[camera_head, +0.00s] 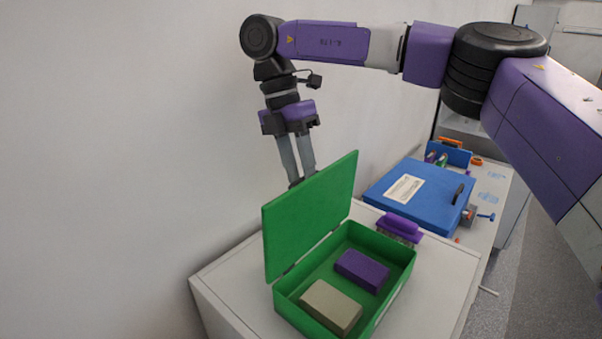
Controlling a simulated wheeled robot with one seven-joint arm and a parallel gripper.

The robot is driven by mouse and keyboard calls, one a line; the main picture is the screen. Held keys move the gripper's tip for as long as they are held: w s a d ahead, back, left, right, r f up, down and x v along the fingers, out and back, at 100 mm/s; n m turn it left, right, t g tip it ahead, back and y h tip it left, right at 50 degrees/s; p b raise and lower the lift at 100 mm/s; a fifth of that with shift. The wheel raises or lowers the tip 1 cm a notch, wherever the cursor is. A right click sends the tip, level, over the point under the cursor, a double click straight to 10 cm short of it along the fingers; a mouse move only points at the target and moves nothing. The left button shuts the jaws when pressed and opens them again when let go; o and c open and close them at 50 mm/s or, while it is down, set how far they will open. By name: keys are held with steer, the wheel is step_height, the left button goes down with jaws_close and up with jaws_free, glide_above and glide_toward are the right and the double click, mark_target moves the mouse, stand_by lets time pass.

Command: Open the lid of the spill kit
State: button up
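The spill kit is a green box (345,244) on a white cabinet. Its green lid (310,215) stands open, raised steeply on the hinge at the box's left side. Inside lie a purple block (362,270) and a beige block (331,306). My gripper (295,181) points down behind the lid, on the side away from the box interior. Its two grey fingers show, but the lid hides the tips. I cannot tell whether the fingers touch the lid or how far they are apart at the ends.
The white cabinet top (232,290) is bare left of the box. Behind the box are a purple-handled brush (400,224) and a blue case (415,192) with a label. Small tools lie beyond the case. A pale wall (120,150) rises close on the left.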

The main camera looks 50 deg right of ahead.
steer(key=v, duration=0.7)
steer(key=shift+b, duration=0.45)
